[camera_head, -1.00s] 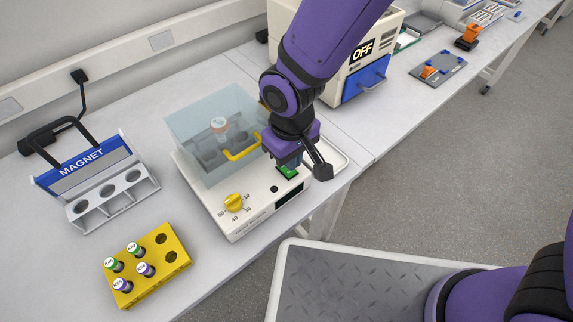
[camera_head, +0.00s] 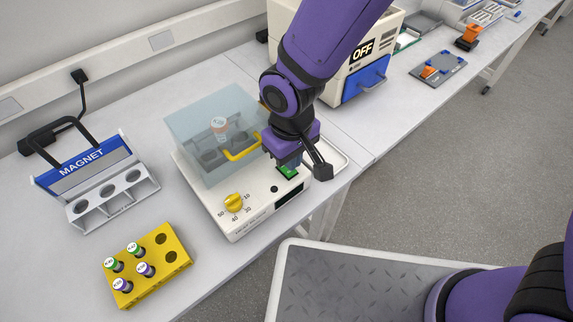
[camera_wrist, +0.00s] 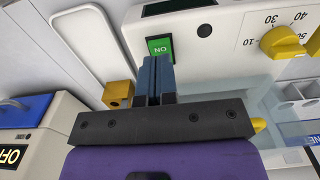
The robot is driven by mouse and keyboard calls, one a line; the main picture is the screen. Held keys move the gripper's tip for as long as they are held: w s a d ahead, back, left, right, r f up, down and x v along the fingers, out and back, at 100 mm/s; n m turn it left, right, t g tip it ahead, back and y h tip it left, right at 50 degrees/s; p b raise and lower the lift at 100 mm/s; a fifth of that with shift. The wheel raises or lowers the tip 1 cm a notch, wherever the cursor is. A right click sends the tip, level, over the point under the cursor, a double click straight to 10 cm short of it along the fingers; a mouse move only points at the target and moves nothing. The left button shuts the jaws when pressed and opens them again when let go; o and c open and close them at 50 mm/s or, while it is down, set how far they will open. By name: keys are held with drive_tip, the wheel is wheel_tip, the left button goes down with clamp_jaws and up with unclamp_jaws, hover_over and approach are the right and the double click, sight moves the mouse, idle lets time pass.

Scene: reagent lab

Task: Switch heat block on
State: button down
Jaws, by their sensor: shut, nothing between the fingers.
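The heat block (camera_head: 219,209) is a white box with a clear lid (camera_head: 190,122), a yellow handle (camera_head: 243,148) and a yellow dial (camera_head: 234,203). Its green switch (camera_head: 288,172) is partly hidden by my gripper in the head view. In the wrist view the switch (camera_wrist: 160,46) is green and reads ON. My gripper (camera_wrist: 156,62) is shut and empty, with its blue fingertips at the lower edge of the switch. I cannot tell whether they touch it. A dark display (camera_head: 287,194) lies beside the switch.
A yellow rack (camera_head: 172,272) with several capped tubes and a magnet stand (camera_head: 112,205) are at the left. A machine marked OFF (camera_head: 350,72) stands behind my arm. A pale tray (camera_head: 338,160) lies right of the heat block.

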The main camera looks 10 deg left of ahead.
drive_tip(key=shift+f, duration=1.25)
idle(1.2)
drive_tip(key=shift+r, duration=3.5)
